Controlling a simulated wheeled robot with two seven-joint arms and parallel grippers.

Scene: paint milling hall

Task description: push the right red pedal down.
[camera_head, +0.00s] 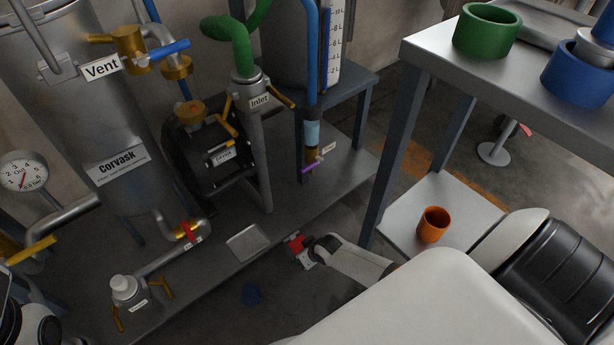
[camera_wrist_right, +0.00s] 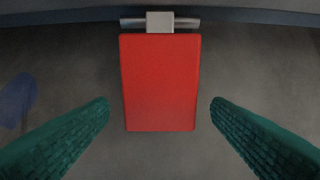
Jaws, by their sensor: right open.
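The red pedal (camera_head: 296,243) is low at the front edge of the metal platform, partly hidden by my right gripper in the head view. In the right wrist view the pedal (camera_wrist_right: 160,85) is a flat red plate, hinged at a grey bracket (camera_wrist_right: 160,22) at its top edge. My right gripper (camera_head: 306,252) is close to the pedal. Its two green ridged fingers (camera_wrist_right: 160,112) are spread open on either side of the plate, with nothing between them but the view of the pedal. I cannot tell whether they touch it.
The platform (camera_head: 215,282) carries the Corvask tank (camera_head: 110,120), pipes and valves. A blue round patch (camera_head: 252,294) is on the floor left of the pedal. A steel table (camera_head: 425,55) and an orange cup (camera_head: 433,224) on a low shelf stand right.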

